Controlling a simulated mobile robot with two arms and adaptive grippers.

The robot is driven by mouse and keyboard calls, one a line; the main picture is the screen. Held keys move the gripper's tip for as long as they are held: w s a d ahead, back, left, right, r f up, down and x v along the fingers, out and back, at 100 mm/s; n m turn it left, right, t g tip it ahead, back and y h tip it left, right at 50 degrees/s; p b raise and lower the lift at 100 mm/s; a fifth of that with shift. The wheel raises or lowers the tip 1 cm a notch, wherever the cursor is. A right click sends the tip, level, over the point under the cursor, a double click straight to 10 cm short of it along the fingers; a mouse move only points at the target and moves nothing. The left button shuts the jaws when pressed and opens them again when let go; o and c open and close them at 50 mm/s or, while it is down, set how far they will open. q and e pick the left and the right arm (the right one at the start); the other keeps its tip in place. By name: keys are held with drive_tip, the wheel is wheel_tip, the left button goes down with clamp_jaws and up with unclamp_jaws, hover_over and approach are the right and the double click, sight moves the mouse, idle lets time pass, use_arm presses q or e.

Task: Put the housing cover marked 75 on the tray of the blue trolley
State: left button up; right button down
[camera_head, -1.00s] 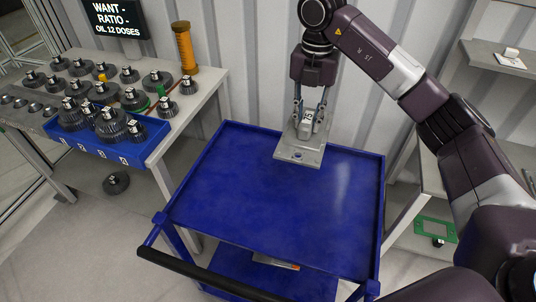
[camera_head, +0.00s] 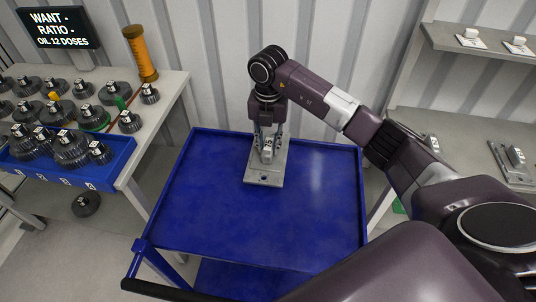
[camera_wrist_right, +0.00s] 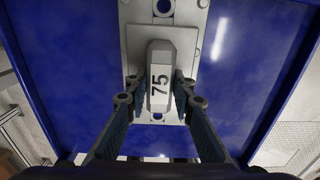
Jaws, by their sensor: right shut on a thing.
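The housing cover (camera_head: 263,176) is a flat grey plate with a raised grip block. The block reads 75 in the right wrist view (camera_wrist_right: 159,84). My right gripper (camera_head: 267,146) points down with its fingers shut on both sides of the block. The plate lies flat over the back middle of the blue trolley's tray (camera_head: 230,215), inside the rim. Whether the plate touches the tray or hangs just above it, I cannot tell. The rest of the tray is bare. My left gripper is not in view.
A table (camera_head: 175,90) with many dark gears, a blue bin (camera_head: 100,177) and an orange cylinder (camera_head: 141,54) stands left of the trolley. Shelving (camera_head: 455,130) at the right holds other grey parts. A corrugated wall is close behind. The trolley's black handle (camera_head: 150,290) is in front.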

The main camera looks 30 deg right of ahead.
drive_tip(key=shift+f, duration=0.4)
wheel_tip(320, 180, down, 4)
drive_tip(key=shift+r+p, duration=0.1)
drive_tip(key=shift+p, duration=0.45)
drive_tip(key=shift+f, duration=0.45)
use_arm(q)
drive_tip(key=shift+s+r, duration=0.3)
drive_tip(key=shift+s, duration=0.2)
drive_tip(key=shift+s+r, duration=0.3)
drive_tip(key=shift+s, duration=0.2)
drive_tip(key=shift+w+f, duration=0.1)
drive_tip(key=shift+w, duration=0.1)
use_arm(e)
drive_tip(key=shift+f, duration=0.1)
drive_tip(key=c, duration=1.7)
unclamp_jaws()
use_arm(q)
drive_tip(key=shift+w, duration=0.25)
use_arm(e)
drive_tip(key=shift+o, duration=0.2)
